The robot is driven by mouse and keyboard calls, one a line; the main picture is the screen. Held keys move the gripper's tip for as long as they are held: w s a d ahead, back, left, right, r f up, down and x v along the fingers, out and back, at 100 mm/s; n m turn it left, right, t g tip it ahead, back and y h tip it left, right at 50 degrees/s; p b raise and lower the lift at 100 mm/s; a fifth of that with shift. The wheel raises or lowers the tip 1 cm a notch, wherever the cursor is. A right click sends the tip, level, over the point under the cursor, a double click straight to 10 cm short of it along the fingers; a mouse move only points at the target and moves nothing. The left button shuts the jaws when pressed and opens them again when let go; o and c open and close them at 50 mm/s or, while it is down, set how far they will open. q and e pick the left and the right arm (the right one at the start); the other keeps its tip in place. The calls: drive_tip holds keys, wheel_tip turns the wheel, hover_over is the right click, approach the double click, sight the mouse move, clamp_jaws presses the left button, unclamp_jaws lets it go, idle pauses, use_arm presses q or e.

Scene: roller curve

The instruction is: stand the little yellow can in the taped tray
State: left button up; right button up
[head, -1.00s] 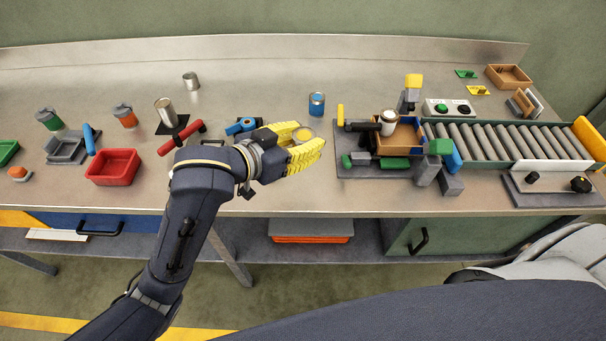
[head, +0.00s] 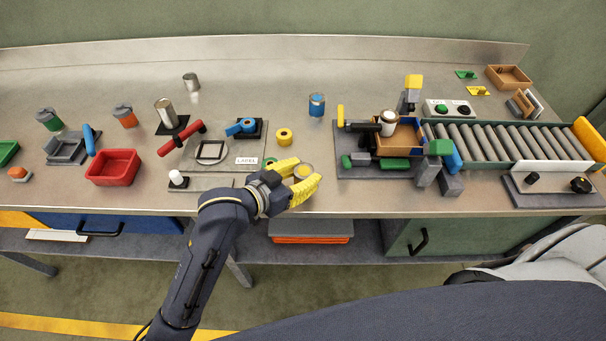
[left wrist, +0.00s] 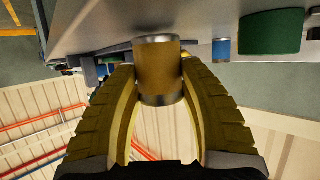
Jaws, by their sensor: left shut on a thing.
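The little yellow can (head: 304,171), with bare metal rims, is held between the yellow fingers of my left gripper (head: 303,180), near the front edge of the bench. In the left wrist view the can (left wrist: 158,72) sits between the two fingers, which touch its sides. The wooden tray (head: 418,152) on the dark base at the conveyor's left end contains a silver can (head: 388,122). I cannot make out tape on it, so I cannot tell whether it is the taped tray. My right gripper is not in view.
A blue can (head: 317,104) stands farther back. Loose blocks (head: 450,184) lie before the roller conveyor (head: 490,141). The bench is clear between the roll and the wooden tray's base.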

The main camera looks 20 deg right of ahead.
use_arm(q)
drive_tip(key=shift+f, duration=0.25)
drive_tip(key=shift+f, duration=0.1)
drive_tip(key=o, duration=1.2)
